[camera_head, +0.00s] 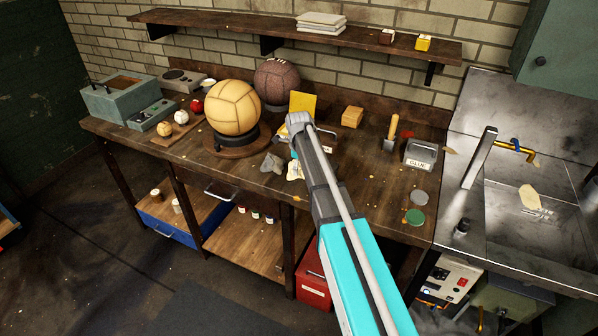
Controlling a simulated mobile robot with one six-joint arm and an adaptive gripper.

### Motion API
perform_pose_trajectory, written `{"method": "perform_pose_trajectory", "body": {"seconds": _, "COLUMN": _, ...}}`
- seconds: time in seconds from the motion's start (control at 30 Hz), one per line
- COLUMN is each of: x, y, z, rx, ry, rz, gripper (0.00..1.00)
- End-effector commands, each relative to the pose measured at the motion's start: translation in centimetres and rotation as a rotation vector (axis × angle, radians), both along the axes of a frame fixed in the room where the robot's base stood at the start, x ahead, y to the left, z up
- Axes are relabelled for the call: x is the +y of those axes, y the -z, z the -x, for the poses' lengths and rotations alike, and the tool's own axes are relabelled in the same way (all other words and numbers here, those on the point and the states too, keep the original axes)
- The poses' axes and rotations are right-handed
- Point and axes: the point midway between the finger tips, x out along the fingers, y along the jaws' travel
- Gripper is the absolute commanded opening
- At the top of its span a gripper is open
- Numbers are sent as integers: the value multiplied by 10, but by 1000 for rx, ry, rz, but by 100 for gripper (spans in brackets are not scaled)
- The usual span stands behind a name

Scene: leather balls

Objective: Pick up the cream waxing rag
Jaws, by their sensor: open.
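A small crumpled cream cloth (295,171), which looks like the waxing rag, lies near the front edge of the wooden workbench (350,196). It is just left of my arm, which may cover part of it. A crumpled grey cloth (272,163) lies to its left. My arm reaches up from the bottom of the picture over the bench. My gripper (299,122), at the arm's far end, is open; its fingers are hard to make out. I see nothing held in it, and the cream cloth shows apart from it.
A large tan ball (232,107) on a round stand and a brown ball (276,82) stand left and behind. A yellow block (352,117), a trowel (391,133) and a glue container (420,154) are right. A metal sink (515,228) adjoins. A shelf (230,27) hangs above.

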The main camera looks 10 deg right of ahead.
Motion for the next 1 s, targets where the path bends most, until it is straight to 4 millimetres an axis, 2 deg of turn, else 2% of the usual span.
{"method": "perform_pose_trajectory", "body": {"seconds": 0.5, "x": 0, "y": 0, "z": 0, "rx": 0, "ry": 0, "rz": 0, "gripper": 85}}
{"method": "perform_pose_trajectory", "body": {"seconds": 0.57, "x": 0, "y": 0, "z": 0, "rx": 0, "ry": 0, "rz": 0, "gripper": 76}}
{"method": "perform_pose_trajectory", "body": {"seconds": 0.9, "x": 1, "y": 0, "z": 0, "rx": 0, "ry": -1, "rz": 0, "gripper": 13}}
{"method": "perform_pose_trajectory", "body": {"seconds": 0.97, "x": 1, "y": 0, "z": 0, "rx": 0, "ry": -1, "rz": 0, "gripper": 1}}
{"method": "perform_pose_trajectory", "body": {"seconds": 1.0, "x": 1, "y": 0, "z": 0, "rx": 0, "ry": -1, "rz": 0, "gripper": 0}}
